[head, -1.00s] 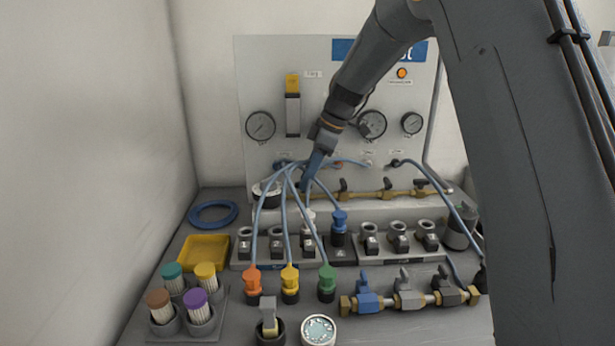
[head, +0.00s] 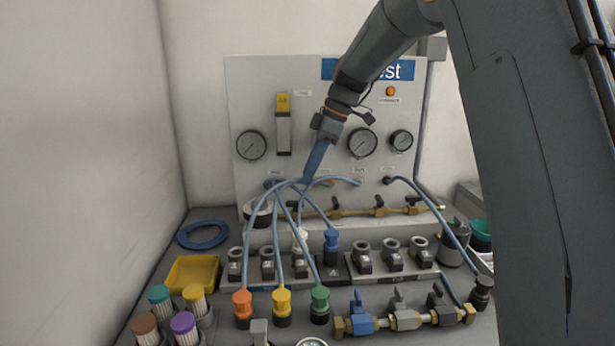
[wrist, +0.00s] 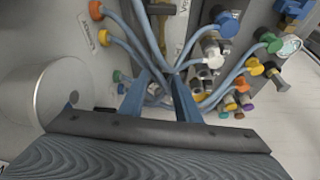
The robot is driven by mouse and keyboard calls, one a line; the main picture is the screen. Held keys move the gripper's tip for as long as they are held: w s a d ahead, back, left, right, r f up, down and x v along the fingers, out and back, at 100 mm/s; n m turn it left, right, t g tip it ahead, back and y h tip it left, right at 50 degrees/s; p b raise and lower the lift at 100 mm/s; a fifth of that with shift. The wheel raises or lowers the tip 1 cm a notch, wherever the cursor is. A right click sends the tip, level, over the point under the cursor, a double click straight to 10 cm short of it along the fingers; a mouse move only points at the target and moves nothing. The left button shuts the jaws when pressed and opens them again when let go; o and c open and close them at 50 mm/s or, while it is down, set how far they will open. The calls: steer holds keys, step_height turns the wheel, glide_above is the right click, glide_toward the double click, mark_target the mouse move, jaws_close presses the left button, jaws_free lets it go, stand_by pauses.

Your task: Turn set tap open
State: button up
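No tap label that I can read says "set", so I cannot tell which tap it is. A brass manifold (head: 357,211) with several dark tap levers runs along the foot of the panel. A second manifold in front carries a blue tap (head: 360,318), a grey tap (head: 403,312) and a black tap (head: 440,308). My gripper (head: 306,181) points down in front of the panel, among blue hoses and above the left part of the rear manifold. In the wrist view its two blue fingers (wrist: 162,76) stand apart, with hoses passing near their tips. Nothing is clearly held.
Blue hoses (head: 268,225) arch from the panel to orange, yellow and green connectors (head: 281,304). Gauges (head: 362,143) sit on the panel (head: 240,90). A yellow tray (head: 192,275), a blue ring (head: 203,234) and capped filters (head: 184,325) stand at left. A wall closes off the left side.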

steer(key=o, duration=0.5)
steer(key=shift+o, duration=0.9)
steer(key=shift+m, duration=0.3)
steer(key=m+t+h+p, duration=0.45)
steer(key=m+p, duration=0.65)
steer(key=m, duration=0.6)
glide_toward(295, 202)
steer(key=shift+g+h, duration=0.25)
steer(key=shift+g, duration=0.1)
steer(key=shift+w+p+x, duration=0.15)
steer(key=shift+p+x, duration=0.45)
steer(key=shift+x, duration=1.35)
steer(key=shift+w+p+x, duration=0.15)
steer(key=shift+p+x, duration=0.4)
steer(key=shift+x, duration=1.35)
steer(key=shift+a+r, duration=0.1)
steer(key=shift+a, duration=0.1)
